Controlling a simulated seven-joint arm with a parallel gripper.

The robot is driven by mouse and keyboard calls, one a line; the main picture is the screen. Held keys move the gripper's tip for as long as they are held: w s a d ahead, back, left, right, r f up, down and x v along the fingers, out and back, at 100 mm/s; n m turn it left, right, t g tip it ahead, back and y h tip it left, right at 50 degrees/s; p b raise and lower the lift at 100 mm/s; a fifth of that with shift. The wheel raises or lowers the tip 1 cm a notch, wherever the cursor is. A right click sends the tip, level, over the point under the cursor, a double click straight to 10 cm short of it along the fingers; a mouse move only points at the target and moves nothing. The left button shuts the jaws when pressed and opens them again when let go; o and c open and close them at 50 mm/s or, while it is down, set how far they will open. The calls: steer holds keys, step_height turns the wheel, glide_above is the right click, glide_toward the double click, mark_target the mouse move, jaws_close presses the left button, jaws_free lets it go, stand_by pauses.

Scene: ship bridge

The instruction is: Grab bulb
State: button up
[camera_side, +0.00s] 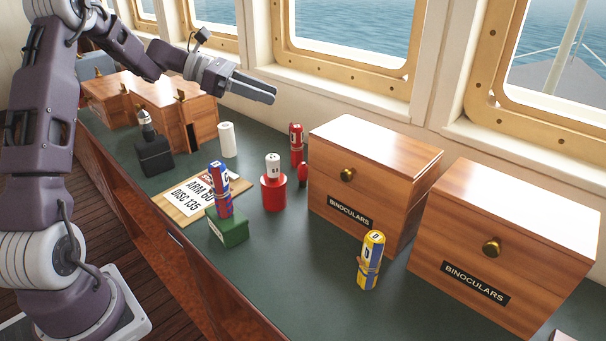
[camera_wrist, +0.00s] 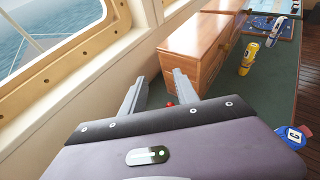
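I cannot tell for sure which thing is the bulb. A small bulb-shaped piece (camera_side: 147,125) with a dark top stands in a black block (camera_side: 154,158) at the left of the counter in the side view. A small rounded red piece (camera_side: 303,173) stands between the red canister and the near binoculars box, and a red spot (camera_wrist: 169,104) shows between my fingers in the wrist view. My gripper (camera_side: 273,92) is raised above the counter near the windows, apart from everything. The wrist view shows its two fingers (camera_wrist: 160,76) spread with nothing between them.
Two wooden binoculars boxes (camera_side: 375,150) (camera_side: 515,225) stand at the right. A red canister (camera_side: 273,192), red flare (camera_side: 296,140), white cylinder (camera_side: 227,140), blue-red flare (camera_side: 222,188) on a green box (camera_side: 228,228), card (camera_side: 190,196) and yellow flare (camera_side: 370,258) stand about the green counter (camera_side: 285,260).

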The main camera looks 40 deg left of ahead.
glide_toward(303, 174)
steer(key=w+d, duration=0.1)
steer(key=w+d+f, duration=0.1)
steer(key=w, duration=0.1)
steer(key=w+d, duration=0.1)
steer(key=w, duration=0.1)
steer(key=shift+w+d+f, duration=0.1)
steer(key=shift+d+f, duration=0.1)
steer(key=shift+d, duration=0.05)
steer(key=shift+w+d+f, duration=0.2)
steer(key=shift+w+d, duration=0.1)
steer(key=shift+d, duration=0.05)
jaws_close()
